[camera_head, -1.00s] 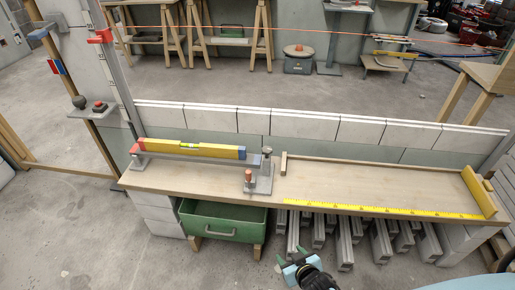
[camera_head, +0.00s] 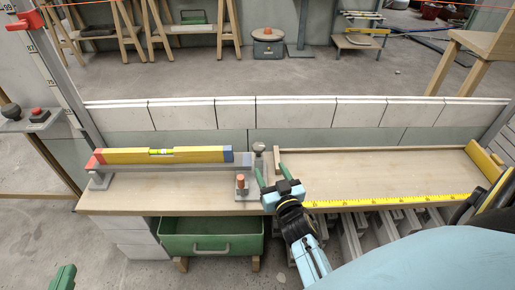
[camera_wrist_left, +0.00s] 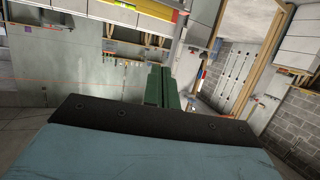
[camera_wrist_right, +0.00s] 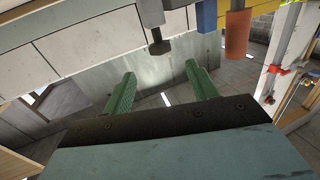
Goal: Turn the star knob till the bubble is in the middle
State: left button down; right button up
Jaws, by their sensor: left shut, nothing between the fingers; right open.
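The yellow spirit level (camera_head: 185,156), with a red left end and blue right end, lies on a grey bar on the bench. Its greenish vial (camera_head: 160,153) is too small to tell where the bubble sits. A dark grey knob (camera_head: 259,147), seemingly the star knob, tops a post at the bar's right end; it also shows in the right wrist view (camera_wrist_right: 159,44). My right gripper (camera_head: 270,173) is open and empty, just in front of the knob and apart from it. My left gripper (camera_head: 63,278) is shut and empty at the bottom left, away from the bench.
A copper-coloured peg (camera_head: 240,182) stands on the grey bracket beside my right gripper. A yellow tape (camera_head: 390,201) runs along the bench's front edge.

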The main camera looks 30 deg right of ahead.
aim_at(261, 152)
jog(key=b+x, duration=0.1)
jog(key=x, duration=0.4)
jog(key=shift+w+b, duration=0.25)
jog(key=shift+b, duration=0.1)
jog(key=b+x, duration=0.1)
jog(key=x, duration=0.3)
jog(key=shift+w+d+b, duration=0.1)
jog(key=shift+w+b, duration=0.2)
jog(key=shift+b, duration=0.05)
pick_arm(q)
notch_tip(261, 152, up, 13)
jog(key=s+d+t+h, duration=0.1)
jog(key=d+t+h, duration=0.1)
jog(key=t, duration=0.7)
jog(key=shift+f+h, duration=0.15)
jog(key=shift+h, duration=0.45)
pick_arm(e)
jog(key=shift+w+d, duration=0.15)
jog(key=shift+w, duration=0.45)
jog(key=c, duration=1)
